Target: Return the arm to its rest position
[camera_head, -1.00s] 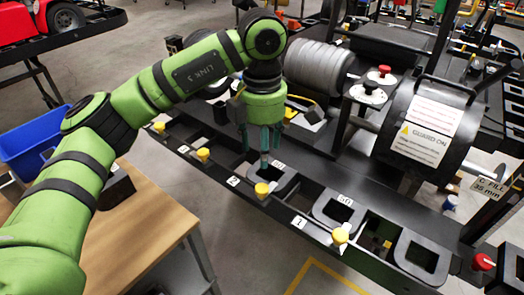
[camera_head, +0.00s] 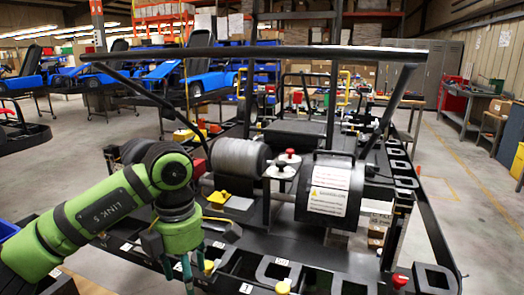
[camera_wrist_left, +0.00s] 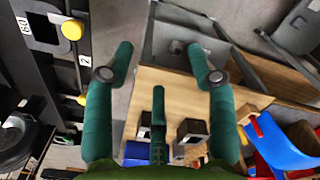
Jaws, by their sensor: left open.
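My left arm comes in from the lower left of the head view. Its green gripper (camera_head: 190,278) hangs with its teal fingers down at the near left edge of the black kart frame (camera_head: 240,270), and the frame's bottom edge cuts them off. In the left wrist view the teal fingers (camera_wrist_left: 160,68) are spread wide apart with nothing between them. A wooden table (camera_wrist_left: 175,85) and floor lie beyond them. My right gripper is in neither view.
The kart frame carries a grey roll (camera_head: 238,157), a guarded drum (camera_head: 330,190), red knobs and yellow knobs (camera_head: 283,287). In the wrist view, a yellow knob (camera_wrist_left: 72,30) is left of the fingers, small black blocks (camera_wrist_left: 192,132) are on the table, and a blue bin (camera_wrist_left: 285,145) is at right.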

